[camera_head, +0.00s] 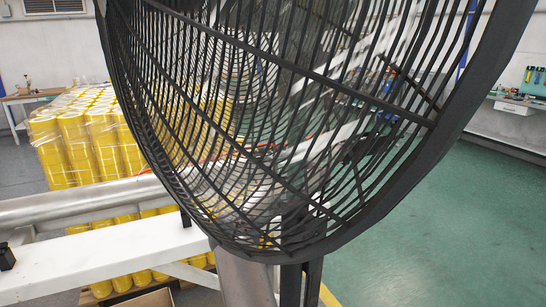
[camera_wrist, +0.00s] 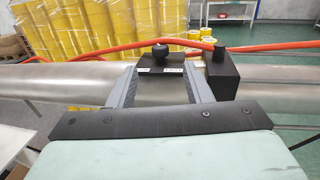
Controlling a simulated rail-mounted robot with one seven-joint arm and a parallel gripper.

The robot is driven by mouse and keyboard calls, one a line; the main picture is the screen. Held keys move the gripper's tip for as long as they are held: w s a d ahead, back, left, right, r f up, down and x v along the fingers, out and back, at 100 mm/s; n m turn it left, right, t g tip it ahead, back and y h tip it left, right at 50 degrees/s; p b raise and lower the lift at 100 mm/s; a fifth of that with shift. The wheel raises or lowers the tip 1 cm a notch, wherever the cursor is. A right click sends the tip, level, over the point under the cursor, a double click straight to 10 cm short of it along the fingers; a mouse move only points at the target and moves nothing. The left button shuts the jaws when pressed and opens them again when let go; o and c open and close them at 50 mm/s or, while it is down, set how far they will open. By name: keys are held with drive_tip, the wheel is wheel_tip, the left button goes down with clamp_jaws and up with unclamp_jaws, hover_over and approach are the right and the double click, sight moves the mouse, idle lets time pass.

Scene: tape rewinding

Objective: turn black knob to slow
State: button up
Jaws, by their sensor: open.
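The black knob (camera_wrist: 161,53) stands on top of a small black box with white labels (camera_wrist: 160,65) in the wrist view, upper middle. My gripper (camera_wrist: 160,76) is open and empty, with its two grey fingers reaching forward, one towards each side of the labelled box. The knob lies just beyond the fingertips, roughly centred between them. I cannot tell whether the fingers touch the box. The label text is too small to read. In the head view I cannot make out the knob or my gripper; a big black fan guard (camera_head: 290,120) fills the middle.
A second black box (camera_wrist: 217,70) stands right of the fingers, with an orange hose (camera_wrist: 105,46) running behind. A metal roller (camera_wrist: 60,82) crosses behind the gripper. Yellow tape rolls (camera_head: 85,140) are stacked at left. Green floor (camera_head: 440,220) is open at right.

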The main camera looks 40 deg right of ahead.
drive_tip(key=a+f+m+g+h+p, duration=0.2)
drive_tip(key=a+f+m+h, duration=0.2)
drive_tip(key=a+f+h, duration=0.1)
drive_tip(key=s+a+r+m+g+h+p, duration=0.2)
drive_tip(key=s+a+r+m+h, duration=0.1)
drive_tip(key=s+a+r+h, duration=0.3)
drive_tip(key=shift+y, duration=0.3)
drive_tip(key=p+x, duration=0.1)
drive_tip(key=x, duration=0.4)
drive_tip(key=f+p+x, duration=0.1)
drive_tip(key=x, duration=0.5)
drive_tip(key=p+x, duration=0.1)
drive_tip(key=x, duration=0.5)
drive_tip(key=shift+w+a+f+p, duration=0.25)
drive_tip(key=shift+w+p, duration=0.05)
drive_tip(key=shift+w, duration=0.2)
clamp_jaws()
